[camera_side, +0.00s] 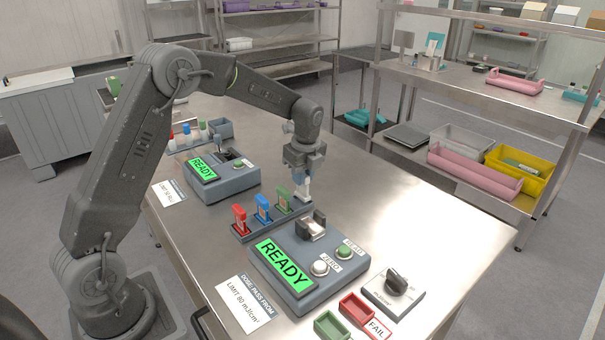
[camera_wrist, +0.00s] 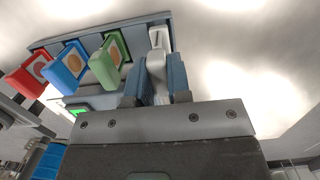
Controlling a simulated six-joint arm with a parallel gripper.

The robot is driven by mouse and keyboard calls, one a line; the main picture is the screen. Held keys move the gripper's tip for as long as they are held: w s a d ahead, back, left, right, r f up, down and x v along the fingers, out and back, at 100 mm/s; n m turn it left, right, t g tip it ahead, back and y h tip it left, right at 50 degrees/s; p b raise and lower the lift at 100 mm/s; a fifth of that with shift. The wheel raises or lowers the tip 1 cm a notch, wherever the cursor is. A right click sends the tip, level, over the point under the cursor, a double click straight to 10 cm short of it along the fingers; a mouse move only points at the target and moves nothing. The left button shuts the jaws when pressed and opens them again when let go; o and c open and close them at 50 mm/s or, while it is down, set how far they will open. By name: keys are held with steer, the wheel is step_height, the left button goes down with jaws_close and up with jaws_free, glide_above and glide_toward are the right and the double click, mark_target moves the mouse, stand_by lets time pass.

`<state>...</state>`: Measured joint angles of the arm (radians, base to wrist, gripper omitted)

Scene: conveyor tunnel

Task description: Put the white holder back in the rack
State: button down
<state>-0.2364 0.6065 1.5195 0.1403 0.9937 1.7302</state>
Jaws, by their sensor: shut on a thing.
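My gripper (camera_side: 301,183) is over the far right end of a dark rack (camera_side: 291,208). It is shut on the white holder (camera_side: 306,191), which also shows between the fingers in the wrist view (camera_wrist: 156,58). The holder's lower end is at the rack's end position, beside the green holder; I cannot tell whether it is fully seated. The red holder (camera_side: 239,218), blue holder (camera_side: 263,208) and green holder (camera_side: 284,198) stand in a row in the rack. They also show to the left of my fingers in the wrist view, green one nearest (camera_wrist: 110,60).
A grey device with a green READY screen (camera_side: 284,268) stands just in front of the rack. A second READY device (camera_side: 222,180) is behind left. A knob box (camera_side: 393,292) and red and green trays (camera_side: 357,310) are at the front. The table's right side is clear.

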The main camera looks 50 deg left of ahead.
steer(key=shift+f, duration=1)
steer(key=c, duration=1)
jaws_free()
steer(key=r, duration=0.4)
steer(key=d+r, duration=0.1)
steer(key=r, duration=0.8)
steer(key=shift+d+r, duration=0.3)
steer(key=shift+r, duration=0.1)
